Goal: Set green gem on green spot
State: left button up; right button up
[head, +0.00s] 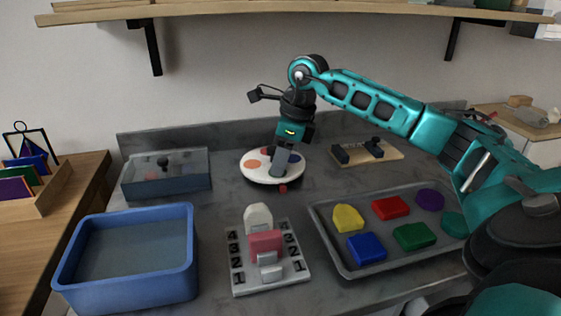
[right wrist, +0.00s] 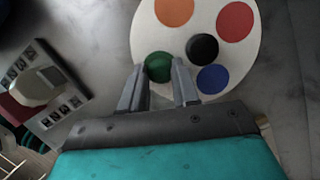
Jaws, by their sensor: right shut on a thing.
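My right gripper (head: 280,170) points down over the front part of a round white disc (head: 259,177) in the head view. In the right wrist view its two fingers (right wrist: 161,78) are shut on a round green gem (right wrist: 158,64). The gem appears over the near edge of the disc (right wrist: 150,36); I cannot tell whether it touches it. The disc has orange (right wrist: 174,9), red (right wrist: 235,22) and blue (right wrist: 213,78) spots and a black round piece (right wrist: 202,47). No bare green spot shows; it may be hidden under the gem. My left gripper is out of view.
A grey tray (head: 329,240) with several coloured pieces lies at the right. A blue bin (head: 180,262) stands at the front left, beside a numbered board (head: 240,287). A clear-lidded box (head: 166,185) and a wooden board (head: 393,155) flank the disc. A shelf (head: 300,13) hangs above.

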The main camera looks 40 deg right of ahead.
jog(key=shift+r, duration=0.1)
jog(key=shift+f, duration=0.25)
jog(key=o, duration=0.7)
jog(key=shift+o, duration=0.2)
